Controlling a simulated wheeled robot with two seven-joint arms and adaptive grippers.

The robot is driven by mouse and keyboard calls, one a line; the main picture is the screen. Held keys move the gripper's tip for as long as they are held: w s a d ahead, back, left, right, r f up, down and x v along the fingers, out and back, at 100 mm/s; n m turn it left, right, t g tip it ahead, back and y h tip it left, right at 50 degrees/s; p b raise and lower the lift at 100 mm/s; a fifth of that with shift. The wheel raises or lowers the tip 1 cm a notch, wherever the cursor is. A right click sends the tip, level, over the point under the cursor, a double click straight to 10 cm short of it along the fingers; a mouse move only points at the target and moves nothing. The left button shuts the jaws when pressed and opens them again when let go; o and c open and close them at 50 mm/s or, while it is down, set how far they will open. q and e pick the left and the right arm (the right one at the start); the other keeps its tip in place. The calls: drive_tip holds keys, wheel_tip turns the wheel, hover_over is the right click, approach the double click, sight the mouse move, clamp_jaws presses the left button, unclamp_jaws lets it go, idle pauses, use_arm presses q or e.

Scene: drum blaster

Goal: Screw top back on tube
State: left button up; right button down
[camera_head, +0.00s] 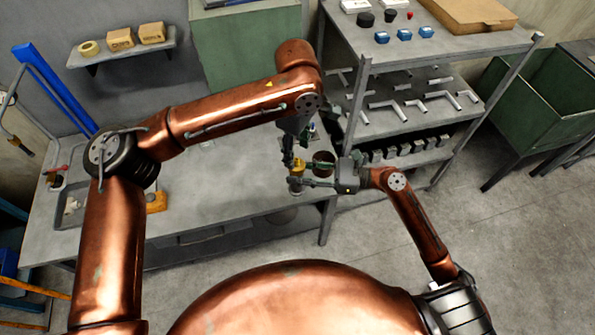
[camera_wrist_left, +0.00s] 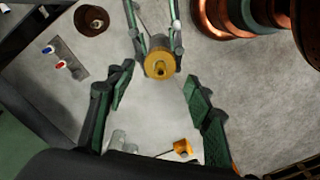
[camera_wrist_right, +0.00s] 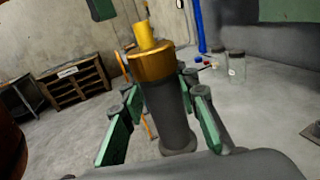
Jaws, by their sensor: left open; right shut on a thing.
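My right gripper (camera_wrist_right: 163,90) is shut on a grey tube (camera_wrist_right: 170,118). A gold-coloured top (camera_wrist_right: 152,64) sits at the tube's upper end, with a narrower yellow piece (camera_wrist_right: 144,36) standing out of it. I cannot tell whether the top is screwed tight. In the left wrist view the gold top (camera_wrist_left: 158,66) is seen end-on between the right gripper's fingers, with a dark hole in its middle. My left gripper (camera_wrist_left: 160,84) is open and empty, its fingers spread to either side below the top in that view. In the head view both grippers meet near the bench's right end, the left (camera_head: 289,152) above the right (camera_head: 310,182).
The grey workbench (camera_head: 225,170) has much clear surface. A brown round container (camera_head: 323,158) stands close to the grippers. Clear jars (camera_wrist_right: 236,66) and an orange object (camera_wrist_left: 182,147) are nearby. A metal shelf rack (camera_head: 364,64) stands at the right.

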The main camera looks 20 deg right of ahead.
sight(297, 159)
use_arm(q)
drive_tip(key=shift+f, duration=2.95)
drive_tip(key=shift+c, duration=0.5)
